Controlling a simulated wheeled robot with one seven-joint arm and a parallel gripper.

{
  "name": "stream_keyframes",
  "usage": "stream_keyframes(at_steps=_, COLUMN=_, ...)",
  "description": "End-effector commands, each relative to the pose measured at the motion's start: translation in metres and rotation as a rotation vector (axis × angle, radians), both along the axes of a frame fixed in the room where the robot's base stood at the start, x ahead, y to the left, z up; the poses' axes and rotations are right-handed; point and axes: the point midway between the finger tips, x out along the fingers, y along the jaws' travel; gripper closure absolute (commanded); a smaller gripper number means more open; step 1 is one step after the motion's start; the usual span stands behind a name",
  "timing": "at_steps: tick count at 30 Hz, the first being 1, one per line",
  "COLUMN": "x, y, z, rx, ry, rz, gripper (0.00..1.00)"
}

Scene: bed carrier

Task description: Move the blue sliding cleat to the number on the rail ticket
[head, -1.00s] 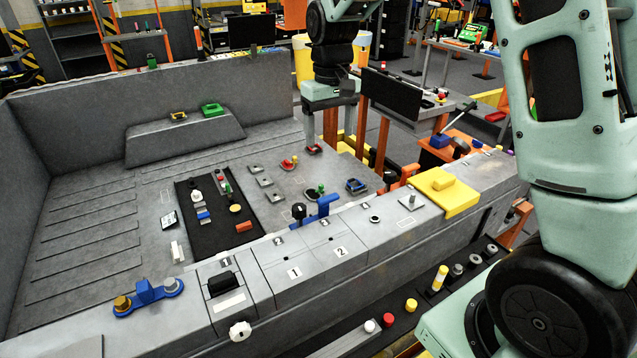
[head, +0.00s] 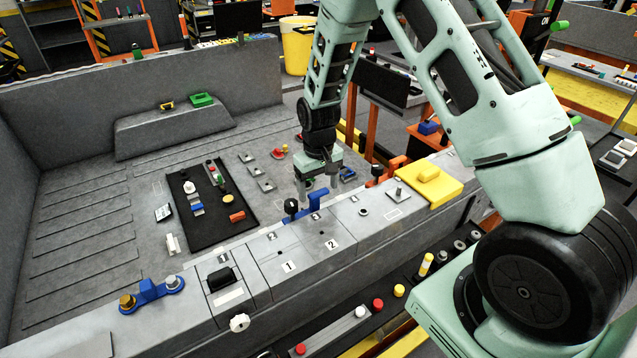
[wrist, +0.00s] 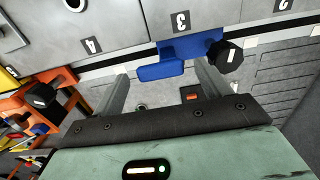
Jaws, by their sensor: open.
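The blue sliding cleat (head: 316,200) sits on the grey rail (head: 345,225), with a black knob (head: 291,206) at its left. In the wrist view the cleat (wrist: 190,46) lies beside a plate marked 3 (wrist: 180,21); a plate marked 4 (wrist: 91,45) is to the left. My gripper (head: 316,186) is open just above and behind the cleat. In the wrist view its fingers (wrist: 163,82) stand apart, with the cleat's blue tab (wrist: 162,71) between them in the picture; I cannot tell contact. I cannot identify the rail ticket surely; a small card (head: 164,212) lies on the bed, unreadable.
Plates marked 1 (head: 288,267) and 2 (head: 332,245) are on the rail's front. A yellow block (head: 430,180) sits at the right, and a blue bracket (head: 150,292) at the left. A black mat (head: 205,240) with small parts lies behind the rail.

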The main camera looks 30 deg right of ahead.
Motion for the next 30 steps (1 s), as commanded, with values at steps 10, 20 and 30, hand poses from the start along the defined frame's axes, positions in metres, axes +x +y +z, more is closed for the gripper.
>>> stream_keyframes(at_steps=10, x=0.000, y=0.000, z=-0.004, rx=0.000, ry=-0.001, rz=0.000, gripper=0.24)
stream_keyframes(at_steps=20, x=0.000, y=-0.003, z=-0.004, rx=0.000, ry=-0.001, rz=-0.001, gripper=0.87)
stream_keyframes(at_steps=30, x=0.001, y=-0.085, z=-0.006, rx=-0.002, ry=-0.004, rz=-0.007, gripper=0.86)
